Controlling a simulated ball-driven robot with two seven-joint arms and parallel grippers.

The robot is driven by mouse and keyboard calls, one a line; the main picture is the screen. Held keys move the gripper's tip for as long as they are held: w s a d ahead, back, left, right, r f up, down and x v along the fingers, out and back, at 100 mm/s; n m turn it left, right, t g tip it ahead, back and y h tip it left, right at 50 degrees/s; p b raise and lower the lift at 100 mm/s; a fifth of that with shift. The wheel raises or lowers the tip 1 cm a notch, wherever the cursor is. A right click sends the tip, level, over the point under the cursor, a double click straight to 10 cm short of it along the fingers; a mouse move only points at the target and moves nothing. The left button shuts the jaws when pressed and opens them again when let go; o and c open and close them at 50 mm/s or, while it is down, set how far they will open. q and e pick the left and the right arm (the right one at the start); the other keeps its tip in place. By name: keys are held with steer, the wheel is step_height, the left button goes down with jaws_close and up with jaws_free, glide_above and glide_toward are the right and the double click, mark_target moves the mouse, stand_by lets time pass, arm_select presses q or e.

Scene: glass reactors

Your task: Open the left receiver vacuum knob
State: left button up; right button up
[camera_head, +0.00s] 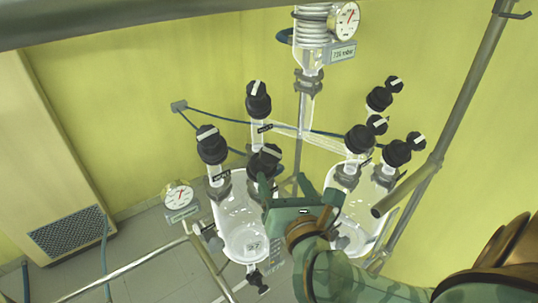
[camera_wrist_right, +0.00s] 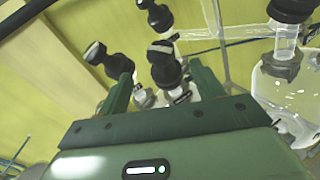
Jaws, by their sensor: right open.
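The left receiver (camera_head: 240,220) is a clear glass vessel with several black knobs with white marks on top. One knob (camera_head: 211,145) is at its left, one (camera_head: 258,100) stands higher behind, and one (camera_head: 266,160) is at its right, nearest my gripper. Which is the vacuum knob I cannot tell; the labels are too small to read. My right gripper (camera_head: 284,183) is green and open, in front of the right-hand knob. In the right wrist view that knob (camera_wrist_right: 163,65) appears between the spread fingers (camera_wrist_right: 165,80), beyond their tips; contact is not visible. My left gripper is not in view.
A second glass receiver (camera_head: 372,195) with several black knobs stands to the right, partly behind my right arm. A pressure gauge (camera_head: 179,196) sits at left and another (camera_head: 344,20) at the top. Metal rails (camera_head: 450,120) frame the rig. Hoses run behind the knobs.

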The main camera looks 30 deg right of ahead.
mark_target(269, 148)
steer(key=p+x, duration=0.2)
steer(key=x, duration=0.9)
steer(key=shift+w+d+f, duration=0.15)
steer(key=shift+w, duration=0.35)
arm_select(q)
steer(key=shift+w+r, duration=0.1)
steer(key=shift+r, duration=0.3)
arm_select(e)
steer(key=shift+c, duration=0.4)
steer(key=c, duration=0.9)
